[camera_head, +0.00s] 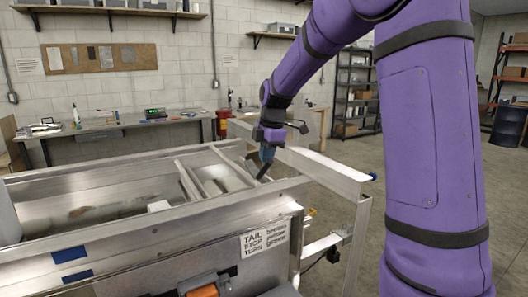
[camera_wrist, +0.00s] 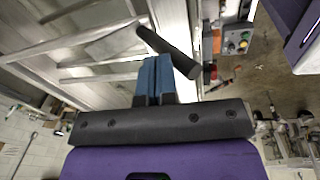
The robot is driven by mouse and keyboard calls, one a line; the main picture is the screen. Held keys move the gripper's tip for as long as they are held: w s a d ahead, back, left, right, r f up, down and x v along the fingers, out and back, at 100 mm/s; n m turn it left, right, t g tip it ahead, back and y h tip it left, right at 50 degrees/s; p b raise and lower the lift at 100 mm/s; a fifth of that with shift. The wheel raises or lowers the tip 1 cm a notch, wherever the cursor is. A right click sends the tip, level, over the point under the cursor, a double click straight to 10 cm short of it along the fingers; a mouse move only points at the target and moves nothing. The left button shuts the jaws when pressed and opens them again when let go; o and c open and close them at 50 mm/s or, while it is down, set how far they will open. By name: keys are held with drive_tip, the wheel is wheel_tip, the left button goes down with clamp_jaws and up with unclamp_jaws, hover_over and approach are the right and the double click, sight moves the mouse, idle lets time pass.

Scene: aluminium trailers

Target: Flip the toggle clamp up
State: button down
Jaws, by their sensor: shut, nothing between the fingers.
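A black bar-shaped handle (camera_wrist: 168,52), which looks like the toggle clamp's handle, lies slanted just beyond my fingertips in the wrist view. In the head view, it shows as a small dark bar (camera_head: 264,171) at the trailer's right end. My gripper (camera_head: 267,154) points down over that end, its blue fingers closed together and empty. The fingers also show in the wrist view (camera_wrist: 153,78), with their tips beside the handle's middle. I cannot tell whether they touch it. The clamp's base is hidden.
The aluminium trailer (camera_head: 120,230) fills the lower left, with raised rails and crossbars near my gripper. A long metal rail (camera_head: 310,165) runs along its right end. A workbench (camera_head: 110,128) and shelving (camera_head: 355,95) stand behind. Floor is open to the right.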

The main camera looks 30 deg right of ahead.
sight(272, 162)
drive_tip(key=s+t, duration=0.1)
drive_tip(key=s+f+t, duration=0.1)
drive_tip(key=t, duration=0.1)
drive_tip(key=shift+s+f, duration=0.3)
drive_tip(key=shift+s, duration=0.1)
drive_tip(key=shift+s+f, duration=0.8)
drive_tip(key=shift+f, duration=0.15)
drive_tip(key=shift+s+f, duration=0.75)
drive_tip(key=shift+f, duration=0.2)
drive_tip(key=shift+s+f, duration=0.15)
drive_tip(key=shift+f, duration=0.15)
drive_tip(key=shift+r, duration=0.1)
drive_tip(key=s+f+v, duration=0.1)
drive_tip(key=s+v, duration=0.1)
drive_tip(key=v, duration=1)
drive_tip(key=shift+s+d+r, duration=0.25)
drive_tip(key=shift+d+r, duration=0.05)
